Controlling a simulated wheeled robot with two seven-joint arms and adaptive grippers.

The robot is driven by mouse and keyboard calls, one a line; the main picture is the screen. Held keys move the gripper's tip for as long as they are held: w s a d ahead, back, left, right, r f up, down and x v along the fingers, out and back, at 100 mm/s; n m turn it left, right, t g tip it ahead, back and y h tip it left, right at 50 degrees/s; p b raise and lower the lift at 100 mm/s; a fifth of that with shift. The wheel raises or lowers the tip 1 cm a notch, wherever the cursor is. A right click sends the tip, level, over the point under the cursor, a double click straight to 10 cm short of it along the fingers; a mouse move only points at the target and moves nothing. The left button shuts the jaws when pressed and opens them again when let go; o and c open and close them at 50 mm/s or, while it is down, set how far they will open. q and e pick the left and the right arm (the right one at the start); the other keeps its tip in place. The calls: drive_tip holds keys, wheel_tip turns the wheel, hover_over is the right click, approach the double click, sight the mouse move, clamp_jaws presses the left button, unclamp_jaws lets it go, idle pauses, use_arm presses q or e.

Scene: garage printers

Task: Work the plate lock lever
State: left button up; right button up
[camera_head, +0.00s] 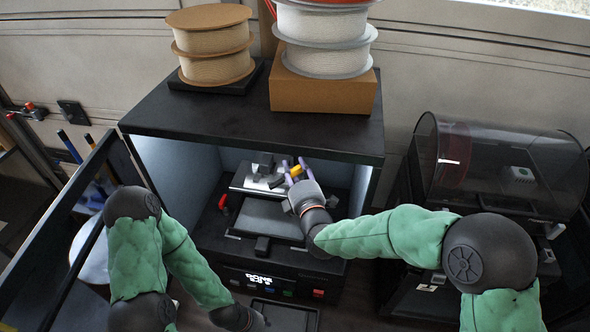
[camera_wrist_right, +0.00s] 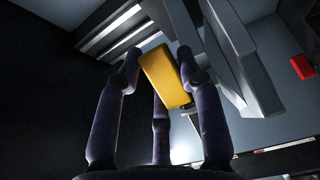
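The printer (camera_head: 300,290) has an open front, and its dark build plate (camera_head: 268,217) lies inside. A small red-tipped lever (camera_head: 223,203) stands left of the plate; a red piece, probably the same lever, shows at the right of the wrist view (camera_wrist_right: 303,67). My right gripper (camera_head: 297,170) is inside the printer near the grey print head (camera_head: 264,170). Its fingers are closed on a yellow block (camera_wrist_right: 165,80), well apart from the red lever. My left gripper (camera_head: 250,319) is low in front of the printer; its fingers cannot be made out.
The printer's open door frame (camera_head: 62,205) stands at the left. Filament spools (camera_head: 212,45) and a cardboard box (camera_head: 325,92) sit on its top (camera_head: 230,124). A second printer with a clear lid (camera_head: 500,165) stands at the right. The printer's side walls and print head bound the space inside.

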drive_tip(key=shift+w+n+y+b, duration=0.15)
drive_tip(key=shift+n+y+b, duration=0.2)
drive_tip(key=shift+b, duration=0.45)
drive_tip(key=shift+a+n+g+y+b, duration=0.1)
drive_tip(key=shift+n+g+y+b, duration=0.3)
drive_tip(key=shift+y+b, duration=0.25)
drive_tip(key=o, duration=1.2)
drive_tip(key=shift+c, duration=0.2)
drive_tip(key=v, duration=0.7)
drive_tip(key=shift+s, duration=0.25)
